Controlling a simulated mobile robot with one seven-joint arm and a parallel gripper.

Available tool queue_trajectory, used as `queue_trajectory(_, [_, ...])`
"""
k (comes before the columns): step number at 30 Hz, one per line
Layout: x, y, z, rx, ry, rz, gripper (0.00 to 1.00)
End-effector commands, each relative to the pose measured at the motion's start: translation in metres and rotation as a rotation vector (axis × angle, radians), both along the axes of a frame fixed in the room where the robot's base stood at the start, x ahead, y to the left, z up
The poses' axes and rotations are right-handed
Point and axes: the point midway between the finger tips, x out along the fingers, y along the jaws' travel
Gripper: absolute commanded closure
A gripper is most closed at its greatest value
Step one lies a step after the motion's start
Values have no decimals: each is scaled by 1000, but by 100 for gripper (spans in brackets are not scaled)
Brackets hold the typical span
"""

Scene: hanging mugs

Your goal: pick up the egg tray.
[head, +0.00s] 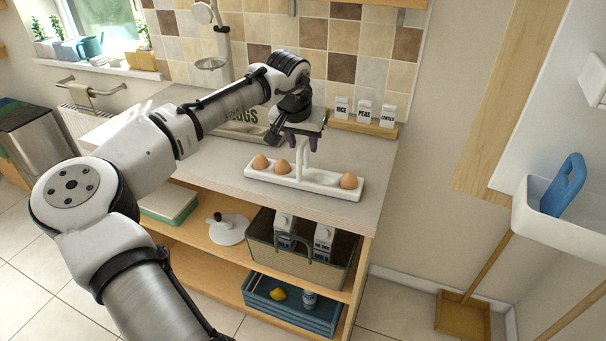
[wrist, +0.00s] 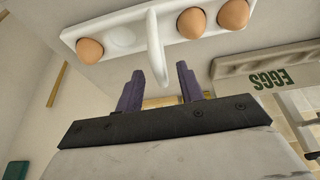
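The white egg tray (head: 318,184) lies on the countertop near its front edge, with an upright handle (head: 300,158) at its middle. It holds three brown eggs: two at the left and one at the right. In the wrist view the tray (wrist: 122,36) spans the top, with its handle (wrist: 155,50) between and beyond the finger lines. My gripper (head: 303,145) is above the tray, over the handle. In the wrist view its two purple fingers (wrist: 160,88) are apart and nothing is clamped between them. Whether a finger touches the handle cannot be told.
A box marked EGGS (head: 240,130) stands behind my arm. Small cartons marked RICE (head: 341,107) and PEAS (head: 364,110) stand on a wooden stand at the back right. Shelves below hold a basket (head: 262,245) and a blue crate (head: 290,306).

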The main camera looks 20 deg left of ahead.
Motion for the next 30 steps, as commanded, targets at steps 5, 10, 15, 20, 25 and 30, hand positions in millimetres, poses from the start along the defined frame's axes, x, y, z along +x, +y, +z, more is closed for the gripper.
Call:
queue_trajectory(5, [9, 1, -19, 1, 1, -1, 62])
queue_trajectory(10, [14, 1, -31, 0, -1, 0, 62])
queue_trajectory(15, [14, 1, -33, 0, -1, 0, 62])
queue_trajectory(20, [14, 1, -32, 0, -1, 0, 78])
queue_trajectory(25, [14, 1, -32, 0, -1, 0, 100])
queue_trajectory(30, [14, 1, -32, 0, -1, 0, 100])
